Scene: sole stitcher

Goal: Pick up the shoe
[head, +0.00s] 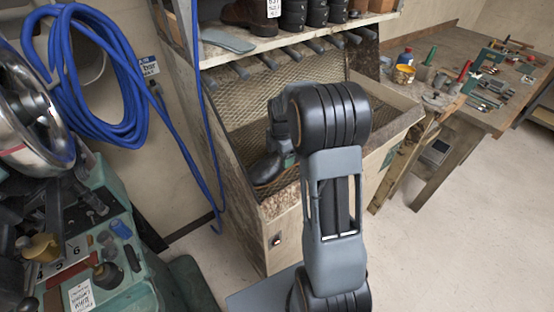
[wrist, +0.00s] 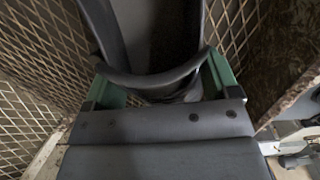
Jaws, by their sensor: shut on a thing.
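A dark shoe (head: 264,169) is in the mesh-lined bin of the wooden rack in the head view, its toe toward the lower left. My gripper (head: 287,160) is at its right end, partly hidden by my arm. In the wrist view the shoe (wrist: 155,78) fills the space between the two green fingers of my gripper (wrist: 160,82). The fingers are shut on the shoe's near end, one on each side. Its dark opening faces the camera. I cannot tell whether the shoe touches the mesh below.
The bin's mesh back (head: 245,105) and wooden front wall (head: 275,205) stand close around the shoe. Metal rods (head: 290,53) and a shelf with a brown shoe (head: 240,14) are above. A green machine (head: 120,245) is at left, a cluttered workbench (head: 470,120) at right. Floor is clear at right.

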